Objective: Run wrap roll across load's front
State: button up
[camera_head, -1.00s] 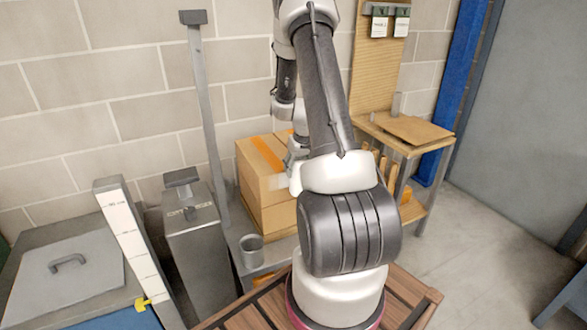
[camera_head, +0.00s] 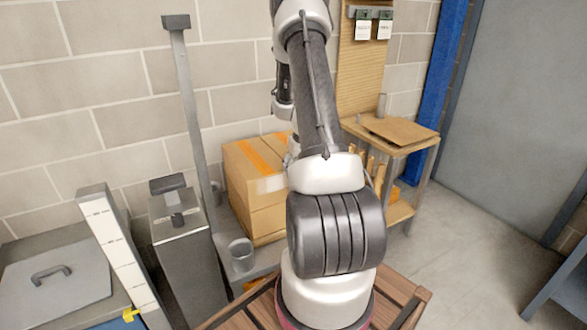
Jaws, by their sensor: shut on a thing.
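The load is a stack of brown cardboard cartons (camera_head: 247,211) with orange tape on top, on a low grey surface against the wall. A pale translucent strip of wrap (camera_head: 269,184) lies across the upper part of its front, running right until my arm covers it. My arm stands in front of the load's right side. My gripper and the wrap roll are hidden behind my own arm links, so I cannot see the jaws or their contact with the load.
A dark grey cabinet (camera_head: 182,255) and a marked white scale (camera_head: 117,245) are further left. A wooden stand (camera_head: 399,136) is close on the right. Open floor (camera_head: 470,230) lies beyond it.

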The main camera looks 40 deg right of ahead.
jog(key=shift+s+d, duration=1.6)
jog(key=shift+d, duration=5.2)
jog(key=w+a, duration=0.3)
jog(key=a, duration=1.1)
jog(key=shift+w, duration=0.2)
jog(key=shift+w+a, duration=0.25)
jog(key=shift+a, duration=0.55)
jog(key=shift+w+a, duration=0.25)
jog(key=shift+a, duration=0.5)
jog(key=shift+w+a, duration=0.15)
jog(key=shift+a, duration=0.75)
jog(key=shift+w+a, duration=0.2)
jog(key=shift+a, duration=0.75)
jog(key=shift+w+a, duration=0.15)
jog(key=shift+a, duration=0.75)
jog(key=shift+w+a, duration=0.3)
jog(key=shift+a, duration=0.65)
jog(key=shift+w+a, duration=0.25)
jog(key=shift+a, duration=0.65)
jog(key=shift+w+a, duration=0.3)
jog(key=shift+a, duration=0.65)
